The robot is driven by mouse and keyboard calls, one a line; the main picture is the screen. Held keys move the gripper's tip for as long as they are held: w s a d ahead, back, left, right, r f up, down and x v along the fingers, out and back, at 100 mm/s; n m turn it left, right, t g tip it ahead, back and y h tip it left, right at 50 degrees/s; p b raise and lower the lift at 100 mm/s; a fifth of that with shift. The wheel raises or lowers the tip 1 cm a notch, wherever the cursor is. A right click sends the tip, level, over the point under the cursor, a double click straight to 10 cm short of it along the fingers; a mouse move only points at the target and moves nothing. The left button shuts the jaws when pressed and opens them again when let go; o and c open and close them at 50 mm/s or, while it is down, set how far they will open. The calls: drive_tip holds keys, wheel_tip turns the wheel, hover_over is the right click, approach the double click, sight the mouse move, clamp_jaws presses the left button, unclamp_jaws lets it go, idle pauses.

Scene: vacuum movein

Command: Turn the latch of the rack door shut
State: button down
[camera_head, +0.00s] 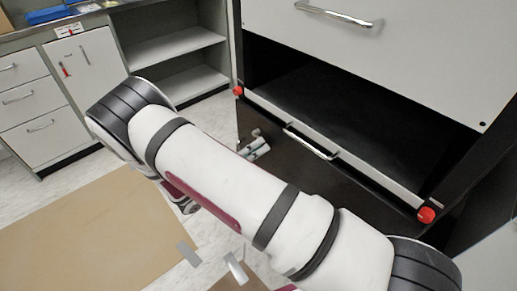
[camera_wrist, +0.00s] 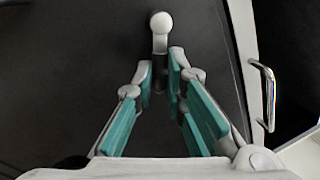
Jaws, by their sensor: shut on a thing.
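The latch (camera_wrist: 160,24) shows in the wrist view as a pale round-ended lever on the dark rack door (camera_wrist: 90,50). My gripper (camera_wrist: 161,72) has its fingertips closed around the lower part of the lever, and the rounded end sticks out beyond them. In the head view the dark door (camera_head: 345,185) is partly covered by my arm. My fingertips (camera_head: 258,148) show there as small grey shapes at the latch (camera_head: 256,132). The rest of my gripper is hidden behind the arm, and the latch's pivot is hidden by the fingers.
A metal handle (camera_head: 312,142) is on the pale strip above the door, right of my gripper. Red knobs (camera_head: 238,91) mark the strip's ends, with an open dark compartment (camera_head: 340,95) behind. White cabinets (camera_head: 88,65) stand at left. A tan board (camera_head: 95,235) lies on the floor.

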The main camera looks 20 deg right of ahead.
drive_tip(key=w+m+g, duration=0.1)
drive_tip(key=m, duration=0.3)
drive_tip(key=w+a+f+m+g+b, duration=0.1)
drive_tip(key=m, duration=0.4)
drive_tip(key=w+f+m+y, duration=0.1)
drive_tip(key=m, duration=0.3)
drive_tip(key=shift+w+a+m+g+b, duration=0.3)
drive_tip(key=shift+w+a+g, duration=0.05)
drive_tip(key=shift+w+g, duration=0.05)
drive_tip(key=c, duration=1.6)
unclamp_jaws()
drive_tip(key=shift+c, duration=0.2)
drive_tip(key=s+a, duration=0.2)
drive_tip(key=a, duration=0.9)
drive_tip(key=shift+s+a, duration=0.15)
drive_tip(key=shift+a, duration=0.25)
